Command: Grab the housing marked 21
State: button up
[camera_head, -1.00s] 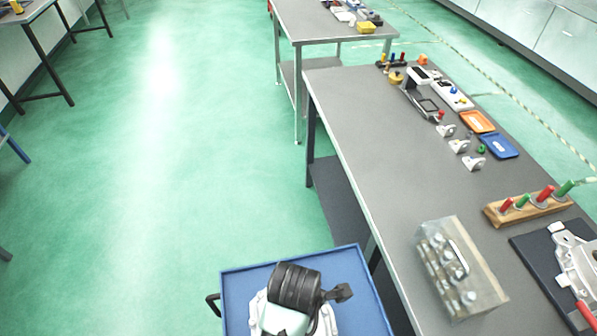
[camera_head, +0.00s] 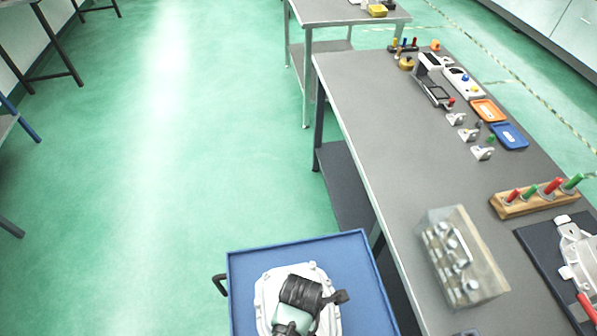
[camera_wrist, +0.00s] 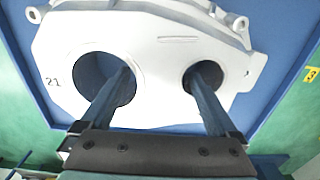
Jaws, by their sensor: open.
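The housing marked 21 (camera_wrist: 158,60) is a pale cast part with two round holes and mounting lugs. The number 21 shows at its left in the wrist view. In the head view the housing (camera_head: 268,292) lies on the blue cart top (camera_head: 350,262), partly covered by my wrist. My gripper (camera_wrist: 165,72) is open above the housing. In the wrist view its left finger overlaps the large hole and its right finger overlaps the smaller hole. I cannot tell whether the fingertips are inside the holes. In the head view the fingertips are hidden under my wrist.
A grey bench (camera_head: 385,150) stands right of the cart. It carries a clear box of parts (camera_head: 462,258), a wooden rack with red and green handles (camera_head: 538,198), an orange tray (camera_head: 488,110) and a blue tray (camera_head: 509,136). Green floor left of the cart is clear.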

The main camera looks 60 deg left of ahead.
grip_shut()
jog(key=shift+w+a+r, duration=0.1)
jog(key=shift+w+r, duration=0.05)
dwell(0.5)
